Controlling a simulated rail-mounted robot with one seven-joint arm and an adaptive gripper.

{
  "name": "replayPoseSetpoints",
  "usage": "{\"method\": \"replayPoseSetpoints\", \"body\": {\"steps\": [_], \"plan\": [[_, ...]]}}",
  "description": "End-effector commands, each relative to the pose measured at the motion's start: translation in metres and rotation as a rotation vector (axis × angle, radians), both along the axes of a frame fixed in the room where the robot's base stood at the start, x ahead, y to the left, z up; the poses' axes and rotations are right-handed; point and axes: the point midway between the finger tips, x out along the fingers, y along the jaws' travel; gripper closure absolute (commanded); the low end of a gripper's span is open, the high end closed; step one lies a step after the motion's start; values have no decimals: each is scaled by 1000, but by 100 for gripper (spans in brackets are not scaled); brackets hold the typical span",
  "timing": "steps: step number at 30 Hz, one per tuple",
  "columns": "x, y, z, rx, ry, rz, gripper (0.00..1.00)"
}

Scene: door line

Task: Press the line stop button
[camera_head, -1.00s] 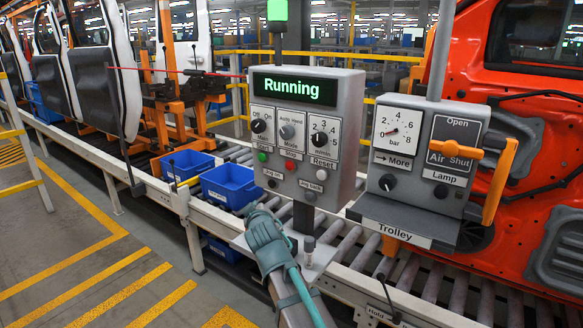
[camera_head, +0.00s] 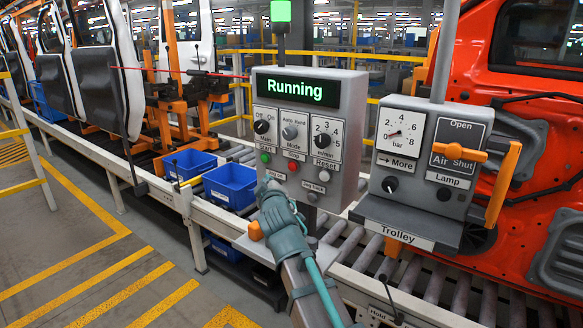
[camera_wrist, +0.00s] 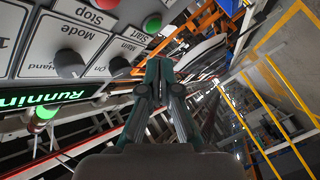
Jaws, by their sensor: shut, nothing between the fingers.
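The line control box (camera_head: 308,130) shows "Running" on its green display. Its red Stop button (camera_head: 292,166) sits between the green Start button (camera_head: 265,158) and the Reset button. In the wrist view the red button (camera_wrist: 107,4) is cut by the top edge, with the green button (camera_wrist: 152,22) to its right. My gripper (camera_head: 268,188) is shut and empty, in front of the box's lower left part, below the green button. It looks apart from the red button. Its closed fingers (camera_wrist: 160,65) show in the wrist view. The gripper partly hides the lower left jog button.
The trolley box (camera_head: 415,165) with gauge and orange air handle (camera_head: 500,180) stands to the right. Blue bins (camera_head: 230,186) sit on the conveyor at left. An orange knob (camera_head: 256,230) is beside my arm. Red car body (camera_head: 545,130) is behind at right.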

Motion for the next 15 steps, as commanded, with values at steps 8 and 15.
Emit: {"method": "replayPoseSetpoints", "body": {"steps": [8,15], "plan": [[28,-18,6,0,2,-1,100],[52,-34,5,1,1,-1,100]]}}
